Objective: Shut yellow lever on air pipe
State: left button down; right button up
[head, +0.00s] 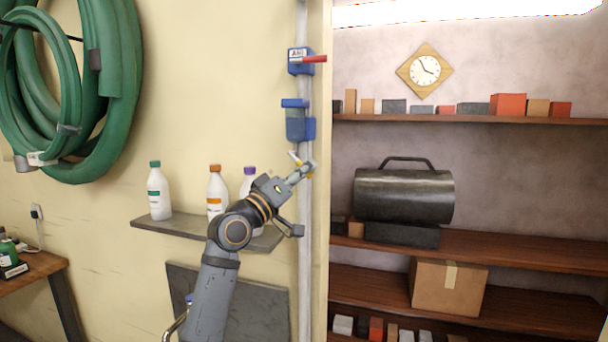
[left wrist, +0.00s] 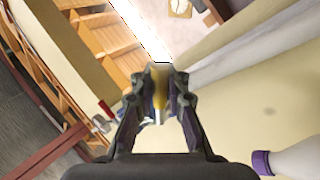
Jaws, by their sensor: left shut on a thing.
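The grey air pipe (head: 304,255) runs straight down the edge of the cream wall in the head view. My left gripper (head: 304,169) is at the pipe, just below a blue filter unit (head: 299,122). In the left wrist view its fingers (left wrist: 159,98) are closed on the yellow lever (left wrist: 159,86), which shows as a narrow yellow strip between the tips. In the head view only small yellow bits show by the fingers; the lever's angle to the pipe and the valve body are mostly hidden. My right gripper is not in view.
A blue fitting with a red lever (head: 314,59) sits higher on the pipe. Bottles, one purple-capped (head: 249,182), stand on a small grey shelf (head: 158,227) behind my left arm. A green hose (head: 122,95) hangs at left. Wooden shelves (head: 520,250) with boxes are at right.

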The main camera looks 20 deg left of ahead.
pick_arm(q)
jog(key=n, duration=0.1)
jog(key=n+t+y+p, duration=0.1)
jog(key=shift+d+r+n, duration=0.15)
jog(key=shift+d+n, duration=0.2)
jog(key=shift+n, duration=0.05)
jog(key=r+n+t+y+p, duration=0.1)
jog(key=n+y+p, duration=0.1)
jog(key=n+p, duration=0.1)
jog(key=n+t+y+p, duration=0.1)
jog(key=n+y+p, duration=0.1)
jog(key=n+p, duration=0.1)
jog(key=r+n+t+y+p, duration=0.1)
jog(key=n+y+p, duration=0.1)
jog(key=n+p, duration=0.2)
jog(key=shift+d+r+y, duration=0.3)
jog(key=shift+d+r, duration=0.05)
jog(key=shift+n+t+y+p, duration=0.3)
jog(key=shift+n+y+p, duration=0.3)
jog(key=shift+n+p, duration=0.25)
jog(key=shift+n+y, duration=0.25)
jog(key=shift+y, duration=0.05)
jog(key=shift+f, duration=0.1)
jog(key=c, duration=1.4)
grip_release()
jog(key=shift+s+a, duration=0.1)
jog(key=shift+s, duration=0.05)
jog(key=shift+o, duration=0.2)
jog(key=shift+r, duration=0.2)
